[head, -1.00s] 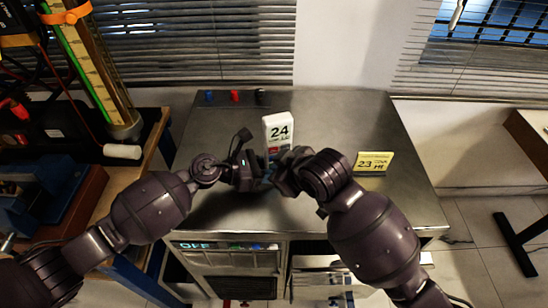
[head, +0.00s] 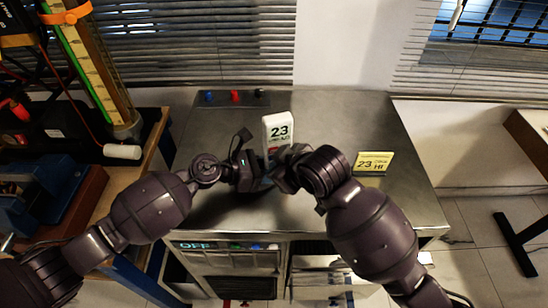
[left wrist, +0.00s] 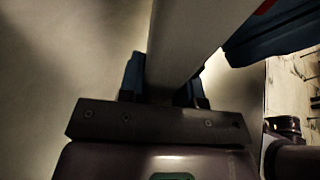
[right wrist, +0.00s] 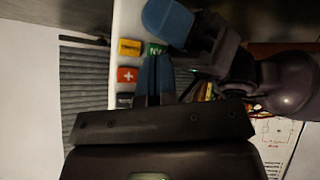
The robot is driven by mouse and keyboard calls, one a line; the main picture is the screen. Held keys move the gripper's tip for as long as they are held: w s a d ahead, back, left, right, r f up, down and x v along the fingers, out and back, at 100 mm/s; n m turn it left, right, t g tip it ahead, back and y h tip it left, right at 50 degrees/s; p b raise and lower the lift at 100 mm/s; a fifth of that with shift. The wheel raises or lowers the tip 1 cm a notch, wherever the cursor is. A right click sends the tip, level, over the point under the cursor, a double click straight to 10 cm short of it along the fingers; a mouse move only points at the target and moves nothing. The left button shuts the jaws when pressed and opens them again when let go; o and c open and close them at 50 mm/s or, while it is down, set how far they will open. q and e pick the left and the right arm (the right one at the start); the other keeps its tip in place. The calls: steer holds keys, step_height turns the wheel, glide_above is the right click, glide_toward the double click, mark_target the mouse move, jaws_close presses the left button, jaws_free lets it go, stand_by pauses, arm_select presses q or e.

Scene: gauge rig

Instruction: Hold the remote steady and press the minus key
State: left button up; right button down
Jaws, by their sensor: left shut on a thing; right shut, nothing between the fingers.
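The remote (head: 278,130) is white and stands upright above the metal worktop; its screen reads 23. My left gripper (left wrist: 160,80) is shut on the remote, which also shows in the left wrist view (left wrist: 195,38). In the right wrist view the remote's face (right wrist: 127,18) carries a yellow key (right wrist: 129,47), a green key (right wrist: 156,49), an orange key with a white plus (right wrist: 127,75) and a dark key (right wrist: 125,100). My right gripper (right wrist: 155,60) is shut and empty, its blue fingertips at the key area. I cannot make out the minus key or tell whether the fingertips touch a key.
The worktop behind the card is clear.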

steer(key=shift+s, duration=0.15)
steer(key=shift+s+d, duration=0.25)
steer(key=shift+s, duration=0.4)
steer(key=shift+s+d, duration=0.25)
steer(key=shift+s, duration=0.55)
steer(key=shift+s+d, duration=0.2)
steer(key=shift+s, duration=0.6)
steer(key=shift+s+d, duration=0.25)
steer(key=shift+s, duration=0.55)
arm_select(q)
steer(key=o, duration=0.8)
steer(key=v, duration=1.2)
steer(key=shift+s, duration=0.1)
steer(key=shift+f, duration=0.1)
arm_select(e)
steer(key=shift+d, duration=0.1)
